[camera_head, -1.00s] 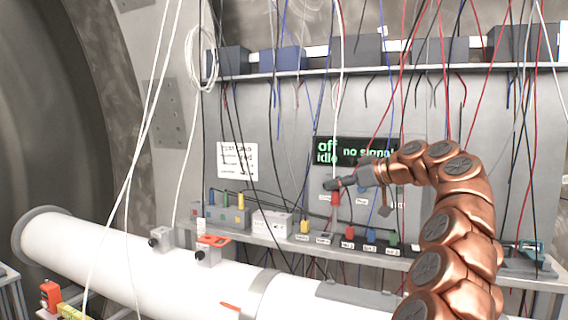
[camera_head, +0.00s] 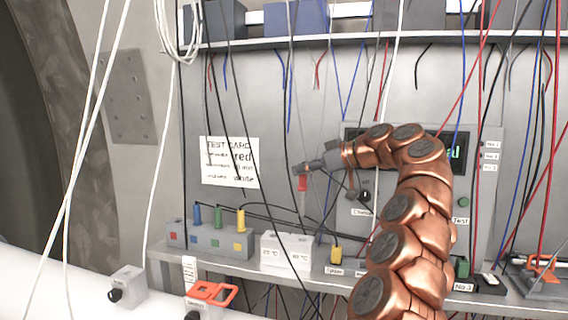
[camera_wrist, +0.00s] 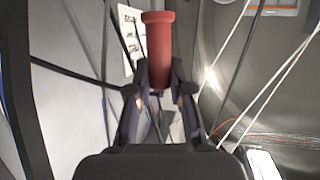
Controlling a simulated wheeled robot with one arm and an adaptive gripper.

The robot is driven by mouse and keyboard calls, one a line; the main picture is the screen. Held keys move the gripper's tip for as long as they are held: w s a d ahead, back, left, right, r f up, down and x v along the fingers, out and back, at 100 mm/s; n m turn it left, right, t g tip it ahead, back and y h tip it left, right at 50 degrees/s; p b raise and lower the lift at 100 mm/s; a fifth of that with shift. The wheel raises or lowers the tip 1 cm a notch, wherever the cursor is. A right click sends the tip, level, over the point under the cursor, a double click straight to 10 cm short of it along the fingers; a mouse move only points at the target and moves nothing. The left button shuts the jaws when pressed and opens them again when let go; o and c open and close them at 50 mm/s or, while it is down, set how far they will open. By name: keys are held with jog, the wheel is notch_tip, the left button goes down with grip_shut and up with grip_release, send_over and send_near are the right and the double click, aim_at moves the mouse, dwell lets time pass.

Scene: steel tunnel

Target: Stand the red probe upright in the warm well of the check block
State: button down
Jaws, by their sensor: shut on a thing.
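My gripper (camera_head: 303,170) is shut on the red probe (camera_head: 302,184), which hangs below the fingers in the head view. In the wrist view the red probe (camera_wrist: 158,50) shows between the two fingers (camera_wrist: 160,90), its thick red end outward. The check block (camera_head: 287,254) is a white box on the bench shelf, with two temperature labels on its front; the left reads about 25 °C, the right is hard to read. The probe is above the block and apart from it. The well openings on top are too small to make out.
A grey rack (camera_head: 222,240) with blue, green and yellow probes stands left of the block. A yellow plug (camera_head: 336,254) stands close on its right. Thin cables hang across the space around the gripper. A test card (camera_head: 229,162) is on the wall behind.

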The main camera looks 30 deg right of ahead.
aim_at(305, 187)
jog(key=shift+w+d, duration=0.2)
jog(key=shift+w, duration=0.05)
jog(key=shift+a, duration=0.15)
jog(key=shift+s, duration=0.15)
jog(key=shift+s+f+b, duration=0.1)
jog(key=shift+f+b, duration=0.35)
jog(key=shift+b, duration=0.1)
jog(key=shift+f+b, duration=2.35)
jog(key=shift+f, duration=0.05)
notch_tip(305, 187, down, 8)
jog(key=b, duration=0.8)
jog(key=shift+f, duration=0.25)
dwell(2.7)
jog(key=c, duration=1)
grip_release()
